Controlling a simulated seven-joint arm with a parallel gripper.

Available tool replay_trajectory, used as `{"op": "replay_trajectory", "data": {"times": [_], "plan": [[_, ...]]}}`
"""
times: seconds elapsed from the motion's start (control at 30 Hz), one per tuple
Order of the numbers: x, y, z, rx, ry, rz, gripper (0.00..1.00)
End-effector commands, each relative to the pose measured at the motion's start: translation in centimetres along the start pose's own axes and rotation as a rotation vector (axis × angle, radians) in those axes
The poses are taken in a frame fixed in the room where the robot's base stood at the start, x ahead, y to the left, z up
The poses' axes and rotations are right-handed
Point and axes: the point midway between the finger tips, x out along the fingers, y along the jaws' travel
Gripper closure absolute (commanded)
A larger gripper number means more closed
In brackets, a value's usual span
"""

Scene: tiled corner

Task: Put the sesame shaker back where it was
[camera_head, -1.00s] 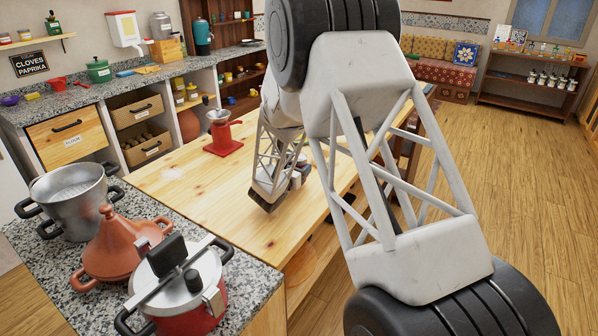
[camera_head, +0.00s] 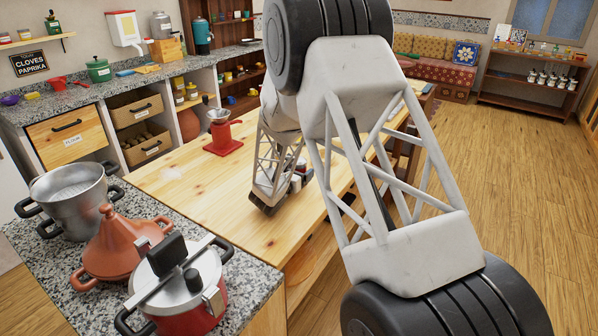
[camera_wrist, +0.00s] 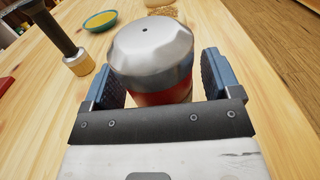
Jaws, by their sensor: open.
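In the wrist view a shaker (camera_wrist: 150,55) with a faceted silver cap and a reddish body stands upright on the wooden table. No label shows, so I cannot tell whether it is the sesame shaker. My gripper (camera_wrist: 157,78) is open, with one blue-grey finger on each side of the shaker. I cannot tell whether either finger touches it. The lower part of the shaker is hidden behind the gripper body. In the head view my arm hides the fingertips and most of the small things beside them.
In the wrist view a dark-handled tool (camera_wrist: 72,50) with a pale base and a yellow-filled bowl (camera_wrist: 100,20) stand at left. The red grinder (camera_head: 223,140) is left of my arm on the wooden table (camera_head: 190,190). The near left of this table is clear.

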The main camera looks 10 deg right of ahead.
Motion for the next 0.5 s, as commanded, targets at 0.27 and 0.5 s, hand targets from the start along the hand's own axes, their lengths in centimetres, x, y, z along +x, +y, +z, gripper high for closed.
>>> {"op": "replay_trajectory", "data": {"times": [0.27, 0.5], "plan": [[-0.1, 0.0, 0.3, 0.0, 0.0, 0.001, 0.17], [-2.3, 0.1, 0.3, 0.0, 0.0, 0.002, 0.17]]}}
